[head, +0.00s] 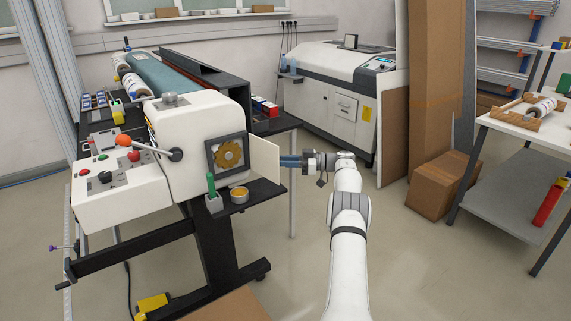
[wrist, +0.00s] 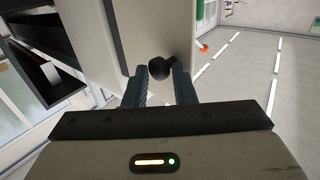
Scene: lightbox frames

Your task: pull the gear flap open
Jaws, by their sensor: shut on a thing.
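The gear flap (head: 264,163) is a cream panel on the right end of the white machine. It stands swung out from the opening, where a brass-coloured gear (head: 229,154) shows in a dark square frame. My gripper (head: 282,161) is at the flap's outer side, with its blue-grey fingers pointing left at it. In the wrist view my gripper (wrist: 160,82) is shut on a round black knob (wrist: 161,70) on the flap (wrist: 155,30). Part of the knob is hidden between the fingers.
Below the flap a black shelf (head: 262,192) holds a small tin (head: 239,195) and a grey cup with a green-handled tool (head: 213,200). Cardboard boxes (head: 440,185) stand right of my arm. The floor between is clear.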

